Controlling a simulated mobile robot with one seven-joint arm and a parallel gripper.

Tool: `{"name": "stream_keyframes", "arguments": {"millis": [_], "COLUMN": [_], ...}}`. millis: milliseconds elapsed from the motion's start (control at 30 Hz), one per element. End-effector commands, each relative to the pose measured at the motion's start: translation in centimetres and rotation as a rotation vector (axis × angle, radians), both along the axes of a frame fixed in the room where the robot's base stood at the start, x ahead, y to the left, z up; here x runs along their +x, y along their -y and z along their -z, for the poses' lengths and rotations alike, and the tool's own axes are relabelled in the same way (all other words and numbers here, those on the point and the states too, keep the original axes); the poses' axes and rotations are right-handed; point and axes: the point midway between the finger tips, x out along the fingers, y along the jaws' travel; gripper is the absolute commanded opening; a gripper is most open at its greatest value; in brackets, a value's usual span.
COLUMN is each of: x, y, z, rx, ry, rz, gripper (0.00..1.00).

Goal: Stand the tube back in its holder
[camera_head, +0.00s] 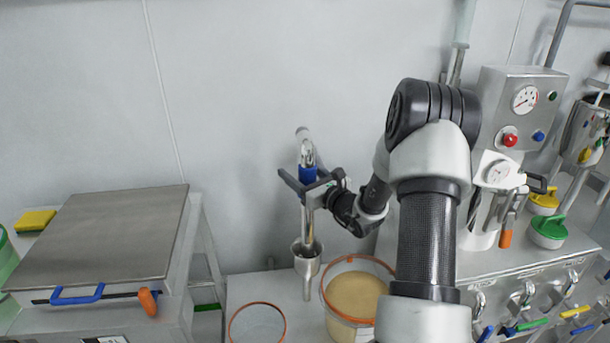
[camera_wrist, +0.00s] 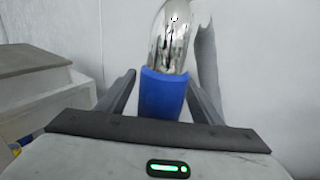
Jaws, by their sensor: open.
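The tube (camera_head: 308,215) is a slim shiny metal piece with a blue band and a rounded top. It stands roughly upright, and its lower end reaches into the mouth of the holder (camera_head: 307,265), a small metal cup with a narrow stem below. How deep it sits is hidden. My gripper (camera_head: 300,181) is open around the blue band, one finger on each side. In the wrist view, the tube's blue band (camera_wrist: 162,95) and shiny top stand between my open fingers (camera_wrist: 160,80), with a gap visible at the left finger.
A clear tub (camera_head: 354,332) of tan powder with an orange rim stands right of the holder. A round sieve (camera_head: 257,324) lies to the left. A steel machine (camera_head: 520,105) with a gauge stands at right. A steel-topped cabinet (camera_head: 105,240) is at left; the wall is close behind.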

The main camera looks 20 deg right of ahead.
Motion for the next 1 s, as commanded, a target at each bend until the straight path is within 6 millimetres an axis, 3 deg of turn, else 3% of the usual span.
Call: {"name": "stream_keyframes", "arguments": {"millis": [167,700,1000], "x": [-1.8,-13.8,-16.6], "y": [0.7,4.0,4.7], "z": [-0.1,-0.2,-0.2], "rx": [-0.001,0.000,0.000], "ry": [0.000,0.003,0.003], "rz": [0.004,0.004,0.001], "gripper": [0.60,0.60,0.60]}}
